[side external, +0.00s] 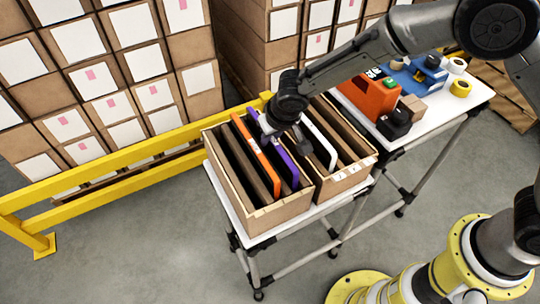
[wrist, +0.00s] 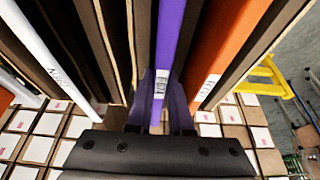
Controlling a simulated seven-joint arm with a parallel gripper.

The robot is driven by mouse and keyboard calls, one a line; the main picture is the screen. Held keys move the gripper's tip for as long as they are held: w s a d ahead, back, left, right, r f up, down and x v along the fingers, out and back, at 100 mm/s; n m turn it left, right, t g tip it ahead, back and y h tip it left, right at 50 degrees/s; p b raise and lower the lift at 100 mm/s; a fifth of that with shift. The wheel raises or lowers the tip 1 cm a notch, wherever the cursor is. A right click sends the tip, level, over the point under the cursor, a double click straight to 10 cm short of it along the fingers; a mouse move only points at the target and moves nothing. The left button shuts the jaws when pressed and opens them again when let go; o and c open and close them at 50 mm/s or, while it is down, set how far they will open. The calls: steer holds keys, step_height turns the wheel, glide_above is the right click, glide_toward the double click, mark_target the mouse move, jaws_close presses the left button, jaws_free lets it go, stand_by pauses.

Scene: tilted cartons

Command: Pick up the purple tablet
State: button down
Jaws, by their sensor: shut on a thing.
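The purple tablet (side external: 284,163) stands on edge, slightly tilted, in the left wooden carton (side external: 262,222). My gripper (side external: 270,134) reaches down over its far end and is shut on it. In the wrist view the tablet (wrist: 168,45) runs between the two fingers of my gripper (wrist: 162,103), with a small white label near the grip. The orange tablet (side external: 256,158) stands beside it on the left in the side view; it also shows in the wrist view (wrist: 222,45). The tablet's lower edge is hidden in the carton.
A second carton (side external: 338,187) adjoins on the right and holds a white tablet (side external: 319,142). Brown dividers stand close around the tablets. Tools and an orange case (side external: 360,97) lie on the table behind. A yellow rail (side external: 110,180) runs along the left.

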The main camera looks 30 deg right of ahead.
steer(key=shift+r+n, duration=1)
steer(key=shift+r, duration=8.15)
steer(key=w+d+r+m, duration=0.1)
steer(key=w+d+r, duration=0.1)
steer(key=d, duration=1)
steer(key=w+d+r+m, duration=0.1)
steer(key=w+d+r, duration=0.15)
steer(key=d, duration=0.85)
step_height(320, 180, down, 10)
steer(key=shift+d+r, duration=0.15)
steer(key=shift+r, duration=0.05)
steer(key=shift+w, duration=0.1)
steer(key=shift+r, duration=3)
